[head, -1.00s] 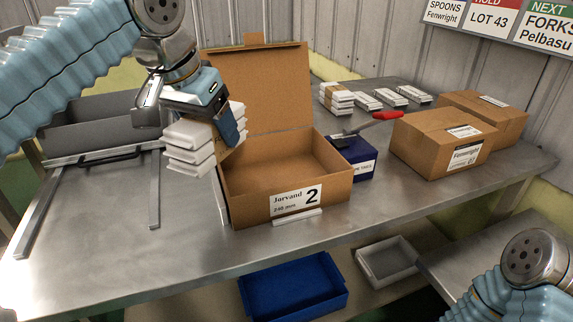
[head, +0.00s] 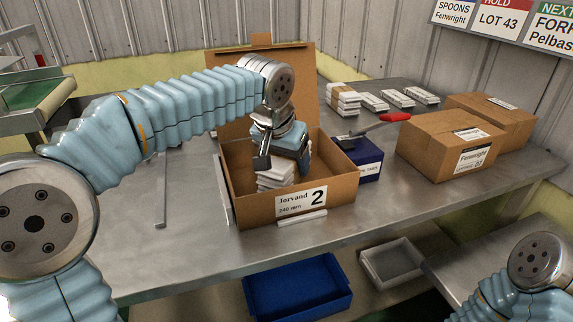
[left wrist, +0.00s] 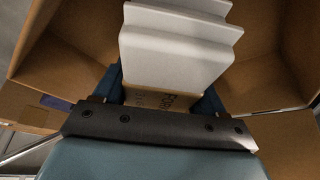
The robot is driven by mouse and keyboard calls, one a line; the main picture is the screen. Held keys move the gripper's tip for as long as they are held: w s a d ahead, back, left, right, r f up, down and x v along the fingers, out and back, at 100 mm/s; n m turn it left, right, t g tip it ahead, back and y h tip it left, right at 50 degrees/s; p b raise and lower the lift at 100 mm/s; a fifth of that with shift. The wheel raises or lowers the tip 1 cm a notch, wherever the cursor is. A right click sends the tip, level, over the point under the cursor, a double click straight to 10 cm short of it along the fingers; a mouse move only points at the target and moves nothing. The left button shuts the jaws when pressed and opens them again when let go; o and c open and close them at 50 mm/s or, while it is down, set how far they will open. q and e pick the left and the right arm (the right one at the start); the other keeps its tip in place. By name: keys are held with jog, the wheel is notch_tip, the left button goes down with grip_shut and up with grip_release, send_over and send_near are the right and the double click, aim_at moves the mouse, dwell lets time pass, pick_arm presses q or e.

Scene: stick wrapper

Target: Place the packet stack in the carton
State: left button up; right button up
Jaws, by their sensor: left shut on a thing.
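The open carton (head: 337,190), labelled "Jorvand 2", stands on the metal table with its lid raised at the back. My left gripper (head: 283,160) reaches down inside it, shut on the packet stack (head: 275,177), a banded pile of white packets. In the left wrist view the stack (left wrist: 178,55) sits between the blue fingers, with its brown band near them and carton walls around it. Whether the stack touches the carton floor cannot be told. My right gripper is not in view; only part of my right arm shows at the lower right.
Another banded stack (head: 343,98) and several single packets (head: 398,97) lie at the back of the table. A blue box (head: 367,157) with a red-handled tool (head: 380,124) stands right of the carton. Closed cartons (head: 450,143) stand further right. Blue (head: 298,290) and grey bins (head: 392,262) sit below.

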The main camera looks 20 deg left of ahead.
pick_arm(q)
jog(key=shift+f, duration=0.5)
jog(key=shift+f, duration=0.15)
jog(key=o, duration=1.1)
jog(key=shift+o, duration=0.2)
jog(key=shift+s+r, duration=0.15)
jog(key=shift+r, duration=0.35)
jog(key=v, duration=1.1)
jog(key=shift+s+a+r+p, duration=0.1)
jog(key=shift+a+p, duration=0.05)
jog(key=shift+p, duration=0.15)
